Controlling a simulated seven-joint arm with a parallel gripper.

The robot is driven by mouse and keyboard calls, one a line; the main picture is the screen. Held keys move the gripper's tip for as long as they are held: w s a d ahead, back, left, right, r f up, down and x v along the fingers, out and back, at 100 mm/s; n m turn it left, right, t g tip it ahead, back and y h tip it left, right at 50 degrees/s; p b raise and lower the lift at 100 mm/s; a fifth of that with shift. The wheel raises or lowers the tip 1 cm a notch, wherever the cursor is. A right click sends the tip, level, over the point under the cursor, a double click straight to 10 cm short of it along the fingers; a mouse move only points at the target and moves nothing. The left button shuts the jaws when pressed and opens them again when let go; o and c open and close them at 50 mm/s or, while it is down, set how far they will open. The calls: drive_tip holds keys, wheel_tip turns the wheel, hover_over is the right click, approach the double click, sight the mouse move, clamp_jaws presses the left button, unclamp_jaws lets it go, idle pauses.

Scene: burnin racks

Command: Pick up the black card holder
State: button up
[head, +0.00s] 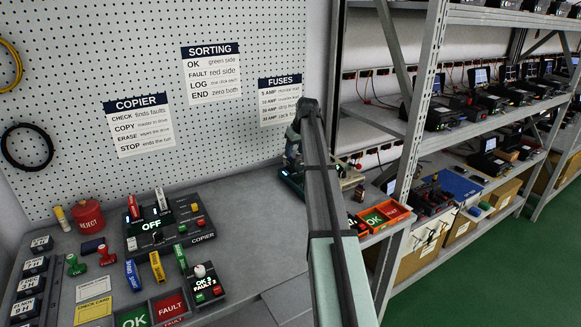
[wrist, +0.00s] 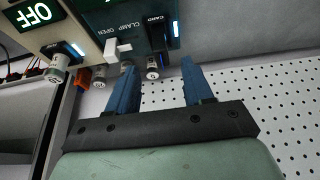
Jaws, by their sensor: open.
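In the wrist view, a black upright piece marked CARD (wrist: 157,34), which looks like the black card holder, is set in a dark panel marked CLAMP OPEN. A small light-coloured cylinder (wrist: 153,68) shows at its lower end. My gripper (wrist: 158,65) is open and empty, its two blue fingers apart. In the picture the lower end of the black piece lies between the fingertips; I cannot tell how far off it is. In the head view my arm hides much of the fixture (head: 290,183) at the back of the bench, and the card holder cannot be made out.
A white clamp lever (wrist: 117,49) sits left of the black piece. A lit OFF display (wrist: 35,13) is further left. On the bench are a copier box (head: 160,245), several stamps, a red reject pot (head: 88,215) and an orange tray (head: 385,210). A metal rack (head: 415,130) stands right.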

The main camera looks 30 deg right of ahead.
sight(291, 159)
drive_tip(key=shift+w+x, duration=0.15)
drive_tip(key=shift+x, duration=1.7)
drive_tip(key=shift+w+x, duration=0.1)
drive_tip(key=shift+x, duration=1.75)
drive_tip(key=shift+a+r, duration=0.1)
drive_tip(key=shift+r, duration=0.05)
drive_tip(key=shift+c, duration=0.2)
clamp_jaws()
